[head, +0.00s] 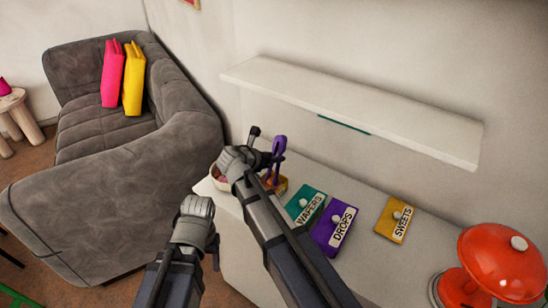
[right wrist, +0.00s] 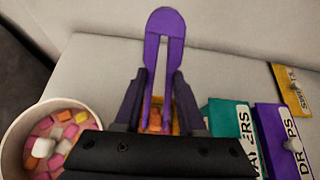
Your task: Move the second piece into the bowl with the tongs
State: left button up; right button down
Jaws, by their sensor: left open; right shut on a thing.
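The purple tongs (right wrist: 165,45) stand upright between the fingers of my right gripper (right wrist: 155,100), which is shut on them. The tongs (head: 278,155) also show in the head view. An orange piece (right wrist: 155,119) shows between the tongs' arms; I cannot tell if they grip it. An orange box (head: 279,184) lies below, mostly hidden by my right gripper (head: 266,158). The white bowl (right wrist: 12,135) is left of the tongs and holds several pink, white and orange pieces; my right arm partly covers the bowl (head: 216,184). My left gripper (head: 213,248) is open, away from the bowl, its fingers mostly hidden.
A teal WAFERS box (head: 304,199), a purple DROPS box (head: 335,228) and an orange SWEETS box (head: 396,218) lie to the right on the white counter (head: 375,265). A red lamp (head: 505,262) stands at the right. A wall shelf (head: 350,105) hangs above. A grey sofa (head: 110,190) is left.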

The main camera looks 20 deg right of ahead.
pick_arm(q)
notch_tip(320, 180, up, 10)
jog(key=p, duration=0.9)
pick_arm(e)
notch_tip(320, 180, up, 10)
